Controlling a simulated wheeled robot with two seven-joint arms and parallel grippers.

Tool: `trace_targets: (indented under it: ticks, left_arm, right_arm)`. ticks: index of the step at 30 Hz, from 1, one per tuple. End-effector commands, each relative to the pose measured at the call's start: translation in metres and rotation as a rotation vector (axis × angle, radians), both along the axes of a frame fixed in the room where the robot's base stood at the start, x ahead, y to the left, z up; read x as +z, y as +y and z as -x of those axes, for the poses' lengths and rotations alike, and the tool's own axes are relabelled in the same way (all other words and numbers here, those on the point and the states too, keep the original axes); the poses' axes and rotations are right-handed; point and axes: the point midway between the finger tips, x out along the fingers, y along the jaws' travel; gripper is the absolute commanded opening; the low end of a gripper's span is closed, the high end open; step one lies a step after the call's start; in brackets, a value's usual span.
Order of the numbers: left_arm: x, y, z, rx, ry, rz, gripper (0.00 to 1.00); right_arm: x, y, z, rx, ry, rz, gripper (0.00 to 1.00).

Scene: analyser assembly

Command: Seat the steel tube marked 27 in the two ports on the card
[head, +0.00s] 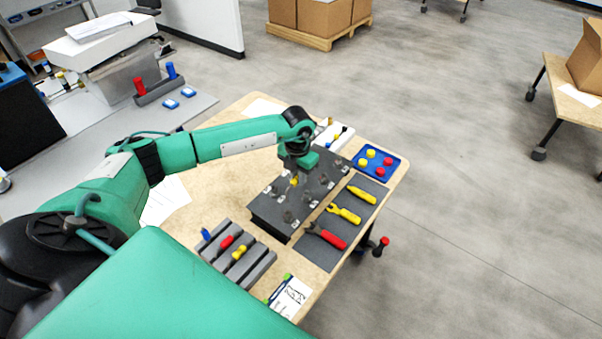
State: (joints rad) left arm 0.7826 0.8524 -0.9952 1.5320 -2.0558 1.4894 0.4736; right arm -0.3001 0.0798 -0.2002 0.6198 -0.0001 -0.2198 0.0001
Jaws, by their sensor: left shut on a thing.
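My left gripper (298,172) points down over the dark grey block (265,212) on the table. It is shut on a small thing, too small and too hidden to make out. A spot of yellow shows at the fingertips. Several small grey metal fittings with white labels stand on the block's top; their numbers are not readable, so I cannot tell which is marked 27. A white card (291,297) with black print lies at the table's near edge; its print is too small to read. My right gripper is not in view.
A dark mat (318,255) right of the block holds red- and yellow-handled tools. A blue tray (380,155) with red and yellow round pieces lies behind the mat. A grey rack (258,267) with coloured-handled tools stands left of the block. Bare tabletop shows at left.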

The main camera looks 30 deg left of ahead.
Motion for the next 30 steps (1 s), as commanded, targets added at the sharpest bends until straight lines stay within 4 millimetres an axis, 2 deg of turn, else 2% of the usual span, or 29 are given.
trace_targets:
  ticks: [18,30]
  left_arm:
    - [-0.043,-0.001,0.000,-0.001,0.000,0.000,0.00]
    - [-0.049,-0.001,0.000,0.000,0.000,0.000,0.00]
  right_arm:
    - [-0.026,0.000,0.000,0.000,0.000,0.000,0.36]
    - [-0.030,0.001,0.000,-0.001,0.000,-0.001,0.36]
